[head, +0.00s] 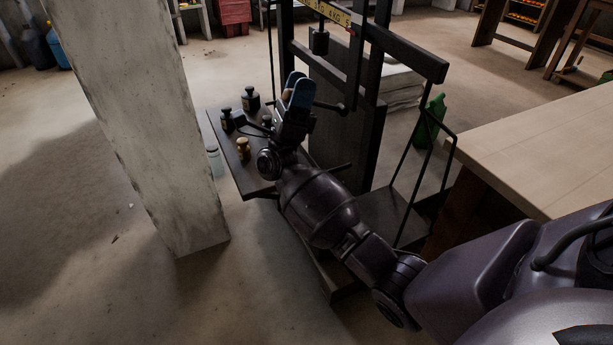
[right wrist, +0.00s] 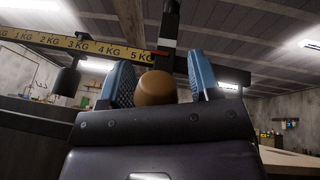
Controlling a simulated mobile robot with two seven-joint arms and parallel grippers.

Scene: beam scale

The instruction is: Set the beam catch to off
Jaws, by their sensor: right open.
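The beam scale's yellow KG beam (head: 328,11) runs across the top of its dark frame; it also shows in the right wrist view (right wrist: 84,48). A dark poise (head: 319,41) hangs from it. My right gripper (head: 298,92) is open, its blue fingers pointing up in front of the frame. In the right wrist view a brown rounded knob (right wrist: 157,89) shows between the fingers (right wrist: 160,76), with no clear grip on it. Whether it belongs to the catch I cannot tell. A dark rod with a ball end (head: 340,107) shows right of the gripper. My left gripper is out of view.
Several small weights (head: 250,99) stand on the scale's dark side shelf (head: 228,150) under my right wrist. A pale pillar (head: 150,120) stands at left. A wooden workbench (head: 540,150) is at right. A green bottle (head: 430,122) stands behind the scale. Floor at lower left is clear.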

